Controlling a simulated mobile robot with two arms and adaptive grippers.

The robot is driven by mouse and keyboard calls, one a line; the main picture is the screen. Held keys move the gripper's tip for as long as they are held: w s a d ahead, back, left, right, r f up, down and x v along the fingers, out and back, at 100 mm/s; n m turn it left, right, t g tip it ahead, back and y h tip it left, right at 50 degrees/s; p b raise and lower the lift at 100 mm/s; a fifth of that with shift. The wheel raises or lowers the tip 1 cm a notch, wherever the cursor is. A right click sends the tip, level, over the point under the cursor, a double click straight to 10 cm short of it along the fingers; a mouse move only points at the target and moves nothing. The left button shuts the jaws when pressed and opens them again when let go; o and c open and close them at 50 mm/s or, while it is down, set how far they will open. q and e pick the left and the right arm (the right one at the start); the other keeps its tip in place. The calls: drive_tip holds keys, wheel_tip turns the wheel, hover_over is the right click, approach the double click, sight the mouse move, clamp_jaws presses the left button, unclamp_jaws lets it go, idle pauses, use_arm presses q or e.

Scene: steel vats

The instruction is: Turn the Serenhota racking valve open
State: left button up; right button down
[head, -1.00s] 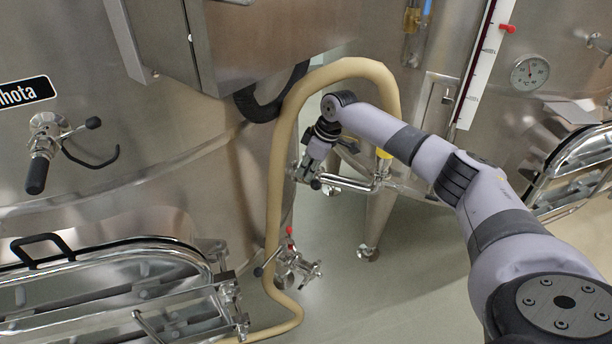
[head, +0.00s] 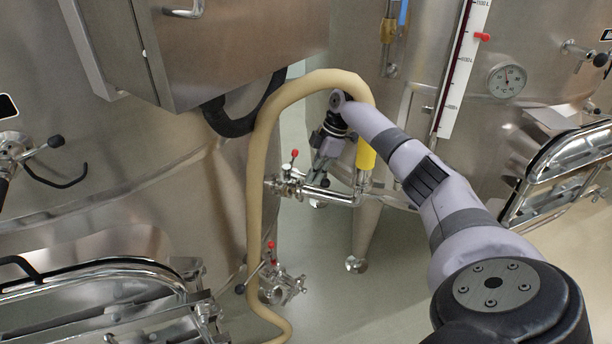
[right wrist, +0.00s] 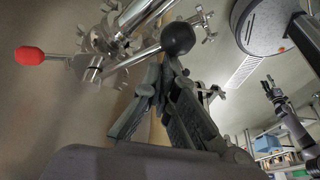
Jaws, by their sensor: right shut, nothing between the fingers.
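A steel valve (head: 288,184) with a red-tipped lever sits low on the left vat, whose dark sign is cut off at the edge. A second, lower valve (head: 278,287) has red and black knobs. Neither valve carries a readable name. My right gripper (head: 319,170) is just right of the upper valve, above its horizontal pipe. In the right wrist view my right gripper (right wrist: 163,70) is shut and empty, its tips just below a black ball knob (right wrist: 177,38). A red knob (right wrist: 29,55) is on the left. Contact with the black knob is unclear.
A tan hose (head: 256,190) arches over the valve area beside a yellow sleeve (head: 366,153). A steel box (head: 240,45) overhangs from above. A vat leg (head: 362,235) stands behind the pipe. Hatch doors (head: 100,300) lie lower left and right.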

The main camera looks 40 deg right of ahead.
use_arm(q)
drive_tip(key=shift+w+d+r, duration=0.1)
drive_tip(key=shift+d, duration=0.35)
use_arm(e)
drive_tip(key=shift+d+f, duration=0.1)
drive_tip(key=shift+d, duration=0.55)
